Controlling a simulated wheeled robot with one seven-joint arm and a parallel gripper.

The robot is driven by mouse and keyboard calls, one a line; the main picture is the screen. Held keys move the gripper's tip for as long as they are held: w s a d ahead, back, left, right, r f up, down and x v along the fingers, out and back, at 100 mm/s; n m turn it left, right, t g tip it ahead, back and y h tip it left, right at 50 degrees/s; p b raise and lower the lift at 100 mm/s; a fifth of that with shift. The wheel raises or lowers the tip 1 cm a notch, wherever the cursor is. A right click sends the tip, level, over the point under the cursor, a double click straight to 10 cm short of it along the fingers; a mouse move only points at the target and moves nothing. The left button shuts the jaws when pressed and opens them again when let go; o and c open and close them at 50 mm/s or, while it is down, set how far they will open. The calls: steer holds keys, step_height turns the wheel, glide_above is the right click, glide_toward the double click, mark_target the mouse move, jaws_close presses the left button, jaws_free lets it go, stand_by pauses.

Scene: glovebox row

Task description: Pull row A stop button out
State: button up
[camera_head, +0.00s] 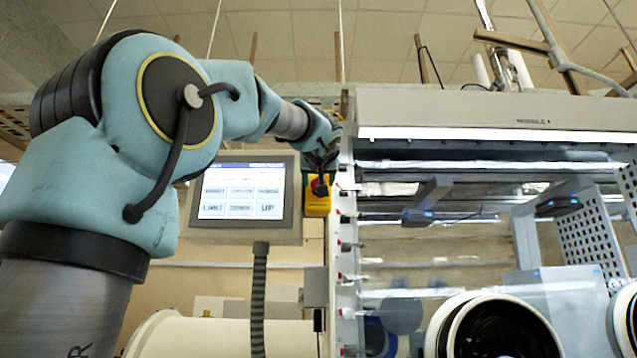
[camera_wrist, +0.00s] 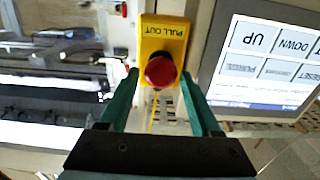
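The stop button is a red mushroom knob (camera_wrist: 160,71) on a yellow box (camera_wrist: 164,36) marked "PULL OUT", upside down in the wrist view. In the head view the yellow box (camera_head: 318,204) is on the post between the touch panel and the glovebox, its red knob partly hidden by my gripper (camera_head: 320,185). In the wrist view my gripper (camera_wrist: 165,90) is open, with one green finger on each side of the knob. Gaps show between the fingers and the knob. I cannot tell how deep the fingertips reach.
A touch panel (camera_head: 241,198) is close to the left of the box and also shows at right in the wrist view (camera_wrist: 270,60). The glovebox window and round ports (camera_head: 500,325) are to the right. A grey box (camera_head: 315,286) is below on the post.

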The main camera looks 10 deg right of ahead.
steer(key=shift+o, duration=0.9)
steer(key=shift+w, duration=0.1)
steer(key=s+a+b, duration=0.2)
steer(key=s+b, duration=0.3)
steer(key=s, duration=0.5)
steer(key=shift+s, duration=0.3)
